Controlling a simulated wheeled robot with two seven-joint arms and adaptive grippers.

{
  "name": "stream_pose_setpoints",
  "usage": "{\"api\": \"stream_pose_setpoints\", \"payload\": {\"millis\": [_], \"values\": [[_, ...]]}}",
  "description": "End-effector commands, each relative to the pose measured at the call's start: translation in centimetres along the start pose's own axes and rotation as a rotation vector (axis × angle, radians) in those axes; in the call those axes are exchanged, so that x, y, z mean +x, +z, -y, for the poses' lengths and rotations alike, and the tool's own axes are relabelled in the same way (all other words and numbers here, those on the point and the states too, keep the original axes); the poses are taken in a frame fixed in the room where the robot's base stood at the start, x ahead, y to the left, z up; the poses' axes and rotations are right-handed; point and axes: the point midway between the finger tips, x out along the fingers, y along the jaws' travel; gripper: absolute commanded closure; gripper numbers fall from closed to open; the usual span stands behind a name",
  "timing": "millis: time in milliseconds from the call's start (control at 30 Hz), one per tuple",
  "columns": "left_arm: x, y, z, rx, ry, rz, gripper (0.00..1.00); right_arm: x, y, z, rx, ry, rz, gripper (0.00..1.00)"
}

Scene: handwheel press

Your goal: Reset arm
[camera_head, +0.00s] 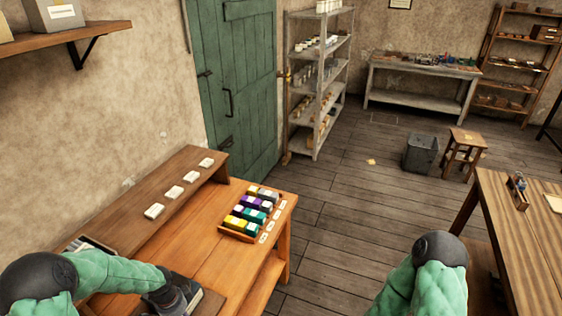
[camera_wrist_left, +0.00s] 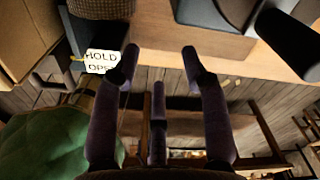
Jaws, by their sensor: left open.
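My left arm in green comes in from the lower left in the head view and reaches over the near part of the wooden workbench (camera_head: 215,250). In the left wrist view my left gripper (camera_wrist_left: 159,68) is open, with its dark fingers spread and nothing between them. Beyond the fingers are a pale wooden edge and the plank floor. My right arm shows only as a green and black part at the bottom right of the head view; its gripper is out of view. I cannot make out a handwheel press for certain.
A tray of coloured blocks (camera_head: 249,212) stands at the bench's far end, and white cards (camera_head: 173,191) lie on its raised shelf. A paper tag (camera_wrist_left: 101,61) reading "HOLD OPS" hangs left of the fingers.

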Motion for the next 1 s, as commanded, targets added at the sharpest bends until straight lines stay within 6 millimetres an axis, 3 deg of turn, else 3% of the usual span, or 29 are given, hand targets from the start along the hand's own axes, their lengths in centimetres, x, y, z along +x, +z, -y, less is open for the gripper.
{"api": "stream_pose_setpoints", "payload": {"millis": [267, 467, 733, 1000], "values": [[2.0, -3.5, -1.7, -0.14, 0.022, -0.079, 0.55, 0.0, 0.0, 0.0, -0.001, 0.0, -0.001, 0.11], [4.1, -7.6, -4.3, -0.345, 0.064, -0.165, 0.55, 0.0, 0.0, 0.0, 0.0, 0.0, 0.0, 0.11], [7.7, -14.7, -10.9, -0.868, 0.189, -0.265, 0.55, 0.0, 0.0, 0.0, -0.001, 0.0, 0.0, 0.11], [9.6, -17.2, -16.4, -1.323, 0.262, -0.243, 0.55, 0.0, 0.0, 0.0, 0.0, 0.0, 0.0, 0.11]]}}
